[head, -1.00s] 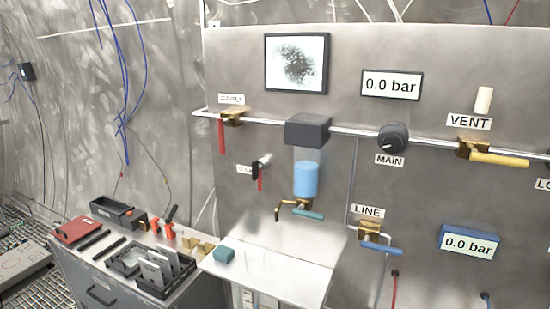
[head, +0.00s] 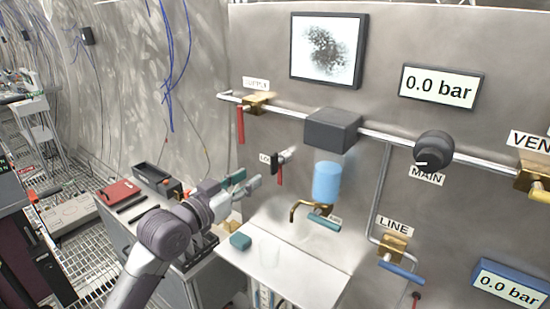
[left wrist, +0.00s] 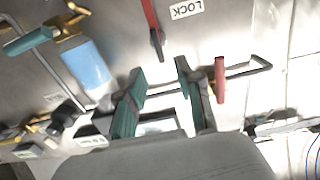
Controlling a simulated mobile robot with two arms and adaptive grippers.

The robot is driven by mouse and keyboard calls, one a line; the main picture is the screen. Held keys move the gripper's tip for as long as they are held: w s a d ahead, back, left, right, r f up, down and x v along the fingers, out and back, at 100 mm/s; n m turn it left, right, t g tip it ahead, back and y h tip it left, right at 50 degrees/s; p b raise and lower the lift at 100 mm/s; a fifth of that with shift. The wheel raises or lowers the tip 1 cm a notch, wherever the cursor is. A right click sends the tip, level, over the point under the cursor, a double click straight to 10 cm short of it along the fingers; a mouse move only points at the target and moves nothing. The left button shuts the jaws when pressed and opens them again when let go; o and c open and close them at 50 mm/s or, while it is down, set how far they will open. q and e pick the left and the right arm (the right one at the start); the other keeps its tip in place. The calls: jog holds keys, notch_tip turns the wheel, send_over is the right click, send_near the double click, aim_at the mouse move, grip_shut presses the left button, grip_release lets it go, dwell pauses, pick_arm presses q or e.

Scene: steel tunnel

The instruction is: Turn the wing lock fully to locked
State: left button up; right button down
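The wing lock (head: 281,170) is on the steel panel, a grey and black fitting with a red handle hanging down, beside a partly covered LOCK label (head: 265,158). In the left wrist view, which is upside down, its red handle (left wrist: 151,20) and the LOCK label (left wrist: 187,9) are at the top. My left gripper (head: 246,183) is just left of and below the lock, open and empty. In the left wrist view the teal fingertips (left wrist: 160,74) are spread apart, with the handle beyond them and not between them. My right gripper is not in view.
The supply valve (head: 258,103) with its red handle is above the lock on a pipe. A blue liquid vessel (head: 327,181) and a brass tap (head: 300,206) are to the right.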

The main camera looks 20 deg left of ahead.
aim_at(271, 165)
pick_arm(q)
jog(key=p+x, duration=0.2)
jog(key=x, duration=0.7)
jog(key=shift+w+d+p, duration=0.15)
jog(key=shift+w+p, duration=0.15)
jog(key=shift+p, duration=0.05)
jog(key=shift+w+d+f, duration=0.1)
jog(key=shift+w+d, duration=0.1)
jog(key=shift+w, duration=0.15)
grip_shut()
